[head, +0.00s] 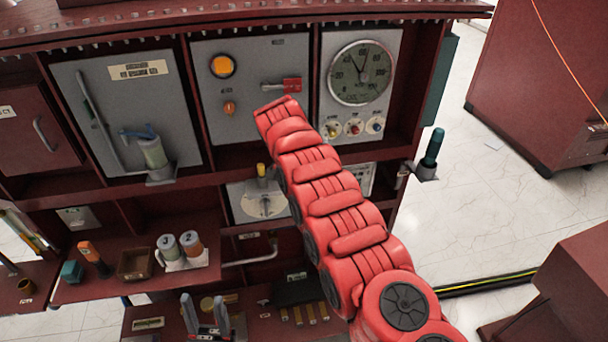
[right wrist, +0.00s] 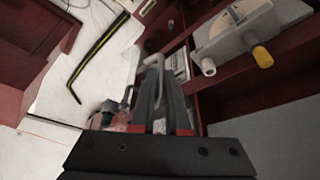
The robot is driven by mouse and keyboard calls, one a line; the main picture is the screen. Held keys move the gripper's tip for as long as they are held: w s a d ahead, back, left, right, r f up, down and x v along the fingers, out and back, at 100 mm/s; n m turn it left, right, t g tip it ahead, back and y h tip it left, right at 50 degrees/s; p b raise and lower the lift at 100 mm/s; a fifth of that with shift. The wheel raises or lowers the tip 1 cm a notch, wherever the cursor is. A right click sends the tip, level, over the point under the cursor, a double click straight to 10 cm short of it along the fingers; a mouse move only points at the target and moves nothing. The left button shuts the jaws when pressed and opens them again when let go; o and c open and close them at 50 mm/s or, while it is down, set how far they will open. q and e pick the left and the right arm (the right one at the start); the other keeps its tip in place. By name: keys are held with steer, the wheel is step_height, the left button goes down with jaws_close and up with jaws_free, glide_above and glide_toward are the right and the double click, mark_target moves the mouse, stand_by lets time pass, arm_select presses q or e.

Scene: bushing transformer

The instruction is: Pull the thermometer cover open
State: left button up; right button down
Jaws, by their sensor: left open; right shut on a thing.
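A round dial gauge (head: 360,73) sits on the upper right panel of the dark red cabinet. I cannot tell for sure which part is the thermometer cover. A small white plate (head: 360,178) below the gauge is partly hidden by my red right arm. It also shows in the right wrist view (right wrist: 181,66). My right gripper (right wrist: 158,84) is shut on a pale grey handle (right wrist: 154,61), seen at its fingertips. In the head view my arm hides this gripper. My left gripper (head: 205,308) is open and empty at the bottom, in front of the lower shelf.
A grey box with a yellow knob (head: 262,170) stands in the middle bay and shows large in the right wrist view (right wrist: 262,56). A teal-capped post (head: 432,150) sticks out at the cabinet's right side. Numbered cups (head: 180,248) stand on the left shelf.

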steer(key=c, duration=1)
jaws_free()
steer(key=shift+w+d+r, duration=0.15)
steer(key=shift+w+d, duration=0.05)
steer(key=shift+w, duration=0.05)
steer(key=shift+o, duration=0.4)
steer(key=shift+s+a+b, duration=0.1)
steer(key=shift+a+b, duration=0.05)
steer(key=shift+b, duration=0.4)
steer(key=v, duration=1.7)
